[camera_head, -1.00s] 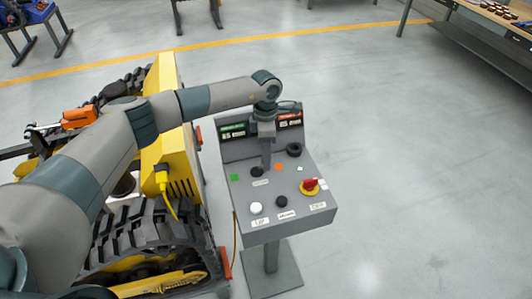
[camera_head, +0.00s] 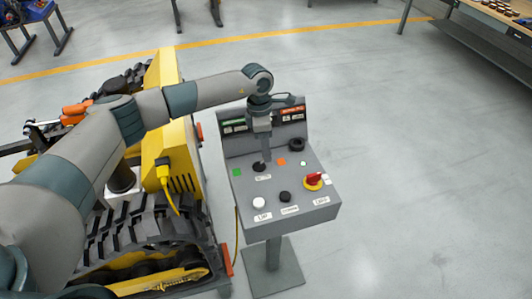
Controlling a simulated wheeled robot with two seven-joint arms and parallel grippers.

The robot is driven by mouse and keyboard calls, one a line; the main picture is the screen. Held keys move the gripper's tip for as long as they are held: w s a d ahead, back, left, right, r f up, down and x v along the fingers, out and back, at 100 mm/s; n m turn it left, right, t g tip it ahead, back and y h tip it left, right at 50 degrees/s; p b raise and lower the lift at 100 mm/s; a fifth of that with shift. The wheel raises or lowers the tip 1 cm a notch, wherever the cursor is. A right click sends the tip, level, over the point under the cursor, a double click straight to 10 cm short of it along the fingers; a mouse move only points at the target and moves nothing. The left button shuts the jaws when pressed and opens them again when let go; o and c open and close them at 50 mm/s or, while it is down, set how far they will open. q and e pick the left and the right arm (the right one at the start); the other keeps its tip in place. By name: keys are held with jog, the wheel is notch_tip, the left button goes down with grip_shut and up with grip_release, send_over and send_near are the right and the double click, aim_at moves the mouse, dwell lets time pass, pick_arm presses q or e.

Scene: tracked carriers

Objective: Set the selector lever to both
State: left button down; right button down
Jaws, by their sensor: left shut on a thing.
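A grey control console (camera_head: 312,217) stands on a pedestal to the right of the yellow tracked carrier (camera_head: 167,160). My left gripper (camera_head: 263,160) points down over the left part of the sloped panel. It is shut on the selector lever (camera_head: 259,166), a small black lever mostly hidden by the fingers, with a dark base showing. A green mark (camera_head: 237,172) lies left of the lever and an orange mark (camera_head: 281,161) lies to its right. The lever's exact tilt cannot be told. My right gripper is not in view.
The panel also carries a red rotary switch on yellow (camera_head: 314,180), a white button (camera_head: 258,203), a black button (camera_head: 284,196) and a black knob (camera_head: 297,144). Two small displays sit on the back plate. The floor to the right is clear.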

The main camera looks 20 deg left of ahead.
pick_arm(q)
jog(key=shift+s+a+t+h+b, duration=0.35)
jog(key=shift+a+t+h+b, duration=0.35)
jog(key=shift+b, duration=1.1)
jog(key=shift+s+a+t+h+b, duration=0.35)
jog(key=shift+h+b, duration=0.55)
jog(key=shift+b, duration=0.85)
jog(key=shift+s+a+r+t+h+b, duration=0.15)
jog(key=shift+a+t+h+b, duration=0.2)
jog(key=shift+b, duration=0.6)
jog(key=shift+r, duration=0.15)
jog(key=c, duration=1.6)
grip_release()
jog(key=shift+o, duration=0.2)
